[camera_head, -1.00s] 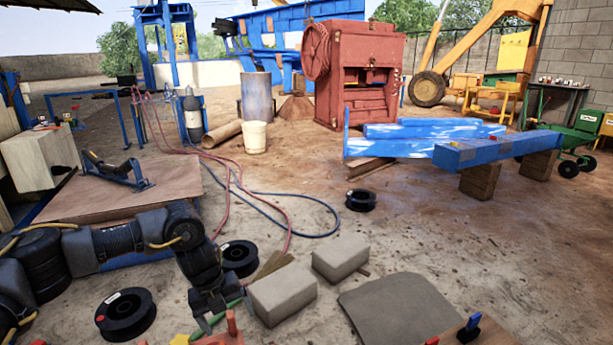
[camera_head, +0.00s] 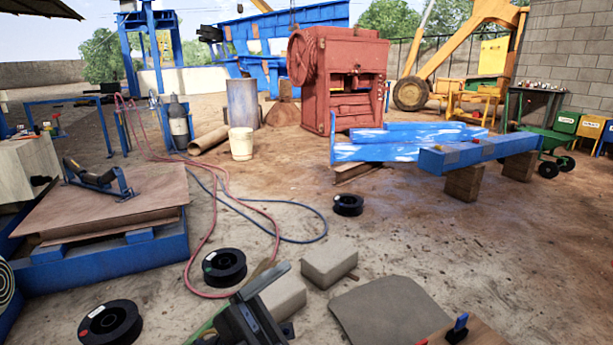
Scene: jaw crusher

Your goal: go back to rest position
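A dark gripper (camera_head: 262,290), most likely my left one, shows at the bottom middle of the head view. It overlaps the front light-grey block (camera_head: 286,297) in the picture, and I cannot tell whether it touches it. One long grey finger-like part points up and right. I cannot tell whether its fingers are apart or closed, or whether it holds anything. The rest of that arm is out of the picture. My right gripper is not in view.
A second grey block (camera_head: 328,262) and black spools (camera_head: 224,267) (camera_head: 110,323) lie nearby. A wooden-topped blue platform (camera_head: 110,210) stands left. A grey mat (camera_head: 390,312) and wooden board (camera_head: 475,328) lie front right. Hoses cross the ground. A red crusher (camera_head: 340,75) stands behind.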

